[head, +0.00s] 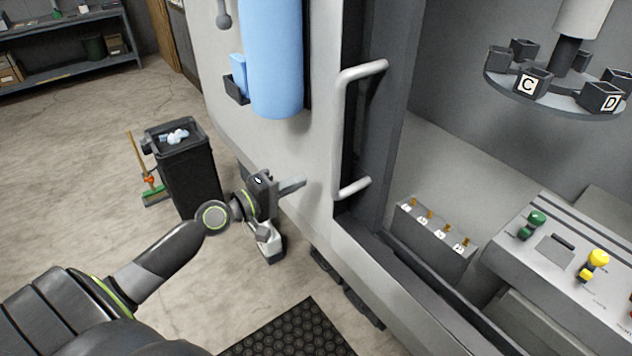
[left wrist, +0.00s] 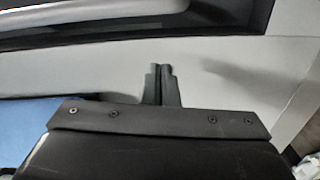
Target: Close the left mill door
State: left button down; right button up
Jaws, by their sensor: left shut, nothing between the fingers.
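The left mill door (head: 384,150) shows as a dark upright panel at the left side of the mill opening. The opening beside it is wide, with the inside visible. A pale grey bar handle (head: 343,130) stands upright on the door. My left gripper (head: 300,183) is shut and empty, to the left of the handle's lower end and apart from it, in front of the light grey mill housing. In the left wrist view, the closed fingers (left wrist: 161,82) point at a light grey surface, and a rounded grey bar (left wrist: 110,12), likely the handle, crosses the top. My right gripper is out of view.
A blue cylinder (head: 276,60) hangs on the housing above my gripper. A black bin (head: 184,175) stands on the floor at left. A black mat (head: 285,335) lies in front.

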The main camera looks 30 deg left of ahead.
pick_arm(q)
jog(key=d+p, duration=0.1)
jog(key=w+d+p, duration=0.1)
jog(key=d, duration=0.1)
jog(key=d+p, duration=0.1)
jog(key=shift+w+d+f, duration=0.15)
jog(key=shift+d+f, duration=0.2)
jog(key=shift+d, duration=0.05)
